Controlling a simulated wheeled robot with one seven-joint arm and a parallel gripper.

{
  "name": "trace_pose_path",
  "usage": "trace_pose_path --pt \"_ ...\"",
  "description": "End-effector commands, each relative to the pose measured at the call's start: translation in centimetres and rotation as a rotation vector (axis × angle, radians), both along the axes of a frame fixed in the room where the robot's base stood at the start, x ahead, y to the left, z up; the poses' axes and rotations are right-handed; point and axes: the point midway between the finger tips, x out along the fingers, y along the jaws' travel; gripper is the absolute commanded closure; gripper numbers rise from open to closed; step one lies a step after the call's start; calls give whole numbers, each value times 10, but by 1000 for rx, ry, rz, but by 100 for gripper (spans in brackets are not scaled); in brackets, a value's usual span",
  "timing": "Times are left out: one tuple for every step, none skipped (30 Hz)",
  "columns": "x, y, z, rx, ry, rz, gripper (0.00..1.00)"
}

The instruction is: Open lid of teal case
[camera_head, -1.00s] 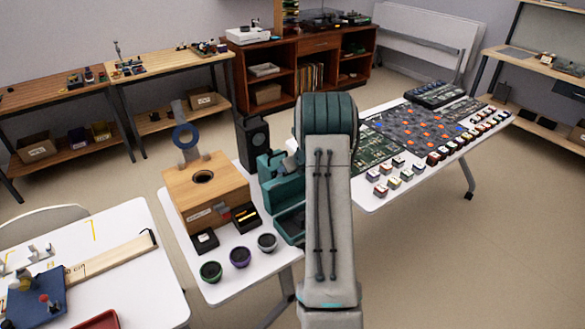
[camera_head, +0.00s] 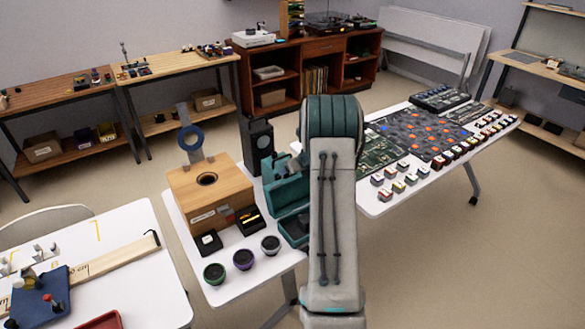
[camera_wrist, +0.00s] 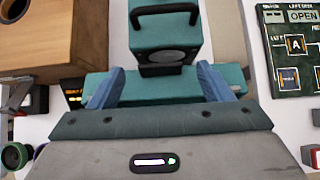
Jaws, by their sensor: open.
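The teal case (camera_head: 288,190) stands on the white table, right of the wooden box, partly hidden behind my arm. In the wrist view a teal block with a black handle and a dark round patch (camera_wrist: 163,35) lies beyond my fingers, and a wider teal band crosses behind them. I cannot tell how far the lid is raised. My gripper (camera_wrist: 160,84) is open, its two blue fingers spread in front of the teal band with nothing visible held between them. Whether the fingers touch the case is unclear.
The wooden box (camera_head: 205,198) with a round hole stands close left of the case. Several small round cups (camera_head: 243,259) sit in front of it. A black speaker (camera_head: 261,143) stands behind. A green circuit board (camera_head: 378,150) and small blocks lie to the right.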

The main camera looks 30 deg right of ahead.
Motion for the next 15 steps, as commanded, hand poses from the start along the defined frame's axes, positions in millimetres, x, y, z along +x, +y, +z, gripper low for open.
trace_pose_path --pt "-3 0 3 -1 0 -1 27" --pt "-5 0 5 -1 0 -1 27" --pt "-9 -1 9 -1 -1 -1 27" --pt "-12 -1 13 -1 -1 -1 27" --pt "-15 0 16 -1 -1 -1 27" --pt "-20 0 22 -1 -2 0 27" --pt "-24 0 26 -1 -2 0 27" --pt "-27 0 30 -1 -3 0 27" --pt "-33 0 36 -2 -3 1 27" --pt "-37 0 40 -2 -2 1 27" --pt "-41 0 45 -2 -3 -1 27" --pt "-46 0 51 -2 -3 1 27" --pt "-50 0 55 -2 -3 2 27" --pt "-54 0 59 -2 -3 2 27" --pt "-59 0 66 -2 -4 1 27"
